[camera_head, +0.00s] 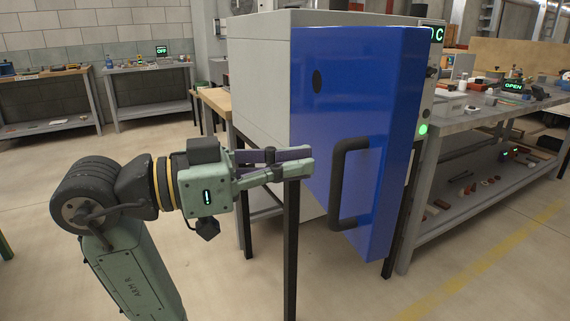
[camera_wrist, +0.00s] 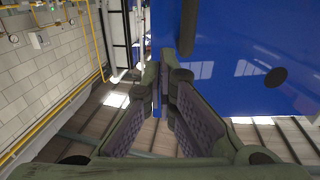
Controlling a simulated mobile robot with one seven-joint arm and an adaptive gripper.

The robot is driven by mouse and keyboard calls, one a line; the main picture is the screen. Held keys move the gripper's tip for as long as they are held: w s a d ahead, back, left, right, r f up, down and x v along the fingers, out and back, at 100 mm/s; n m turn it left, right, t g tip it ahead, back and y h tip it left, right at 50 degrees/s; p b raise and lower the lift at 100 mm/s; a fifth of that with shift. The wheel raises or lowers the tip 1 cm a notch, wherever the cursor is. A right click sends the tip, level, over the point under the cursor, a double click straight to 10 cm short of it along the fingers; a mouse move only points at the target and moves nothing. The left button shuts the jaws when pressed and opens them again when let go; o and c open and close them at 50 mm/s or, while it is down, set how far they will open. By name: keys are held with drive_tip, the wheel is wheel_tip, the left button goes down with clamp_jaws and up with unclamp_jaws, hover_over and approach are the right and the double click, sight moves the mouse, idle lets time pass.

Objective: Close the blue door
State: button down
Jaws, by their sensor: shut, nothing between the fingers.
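The blue door (camera_head: 330,110) is on the front of a grey cabinet (camera_head: 262,75). It appears to stand ajar, with its thick edge to the right; any gap behind it is hidden. A black handle (camera_head: 340,185) is on its face. My gripper (camera_head: 308,160) is shut and empty, left of the handle and in front of the door's left part. I cannot tell whether it touches the door. In the wrist view, the blue door (camera_wrist: 235,50) fills the right side beside my fingers, and the handle (camera_wrist: 187,28) hangs at the top.
A metal workbench (camera_head: 475,110) with several small items stands right of the cabinet. The cabinet rests on a stand with dark legs (camera_head: 290,250). Two benches (camera_head: 150,68) stand by the back wall. The floor (camera_head: 235,285) in front is clear.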

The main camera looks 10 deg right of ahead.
sight(379, 153)
drive_tip(key=d, duration=0.3)
drive_tip(key=w+d+p, duration=0.1)
drive_tip(key=d, duration=0.6)
drive_tip(key=shift+w+p, duration=0.35)
